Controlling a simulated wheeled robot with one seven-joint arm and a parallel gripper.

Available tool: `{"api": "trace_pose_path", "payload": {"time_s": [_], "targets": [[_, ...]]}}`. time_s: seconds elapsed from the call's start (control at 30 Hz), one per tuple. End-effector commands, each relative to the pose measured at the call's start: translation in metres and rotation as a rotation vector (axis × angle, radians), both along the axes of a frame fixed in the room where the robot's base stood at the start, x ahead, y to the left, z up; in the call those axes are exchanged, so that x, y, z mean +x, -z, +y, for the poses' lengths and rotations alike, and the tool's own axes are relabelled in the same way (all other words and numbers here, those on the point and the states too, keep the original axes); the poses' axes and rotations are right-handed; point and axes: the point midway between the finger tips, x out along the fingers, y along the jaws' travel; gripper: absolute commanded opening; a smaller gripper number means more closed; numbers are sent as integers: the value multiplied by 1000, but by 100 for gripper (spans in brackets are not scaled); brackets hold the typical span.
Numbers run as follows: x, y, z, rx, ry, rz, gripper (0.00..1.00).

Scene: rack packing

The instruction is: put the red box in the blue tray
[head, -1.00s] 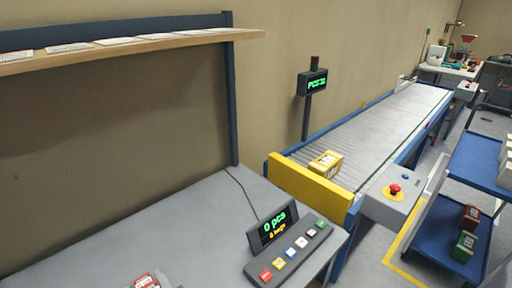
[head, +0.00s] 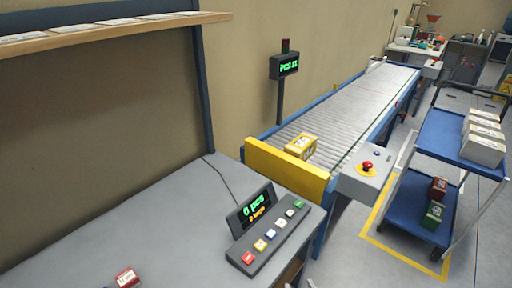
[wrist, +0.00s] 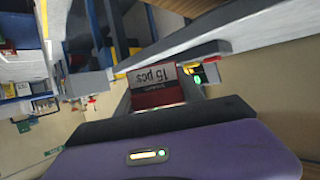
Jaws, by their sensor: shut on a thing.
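A red box (wrist: 157,98) with a grey label reading "15 pcs" is between the fingers of my gripper (wrist: 154,84) in the wrist view. The gripper is shut on it. In the head view, a small red and white box (head: 127,277) shows at the bottom edge, partly cut off; I cannot tell for sure that it is the held one. No separate blue tray is clear; a cart at right has a blue upper shelf (head: 440,138) and a blue lower shelf (head: 405,205). Another red box (head: 438,188) sits on the lower shelf.
A green box (head: 433,214) is beside the red one on the cart, and white boxes (head: 482,145) stand on its upper shelf. A conveyor (head: 345,110) carries a yellow box (head: 301,146) behind a yellow end plate (head: 285,172). A button panel (head: 268,238) stands on the grey table (head: 130,222).

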Motion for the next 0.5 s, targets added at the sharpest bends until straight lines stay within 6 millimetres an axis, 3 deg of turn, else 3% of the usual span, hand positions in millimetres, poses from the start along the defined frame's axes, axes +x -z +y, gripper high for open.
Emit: {"api": "trace_pose_path", "payload": {"time_s": [0.03,0.2,0.3,0.5], "targets": [[-9,13,-21,-3,35,6,2],[-30,37,-67,0,116,2,2],[-36,42,-80,1,142,-1,2],[-38,44,-87,0,157,-2,2]]}}
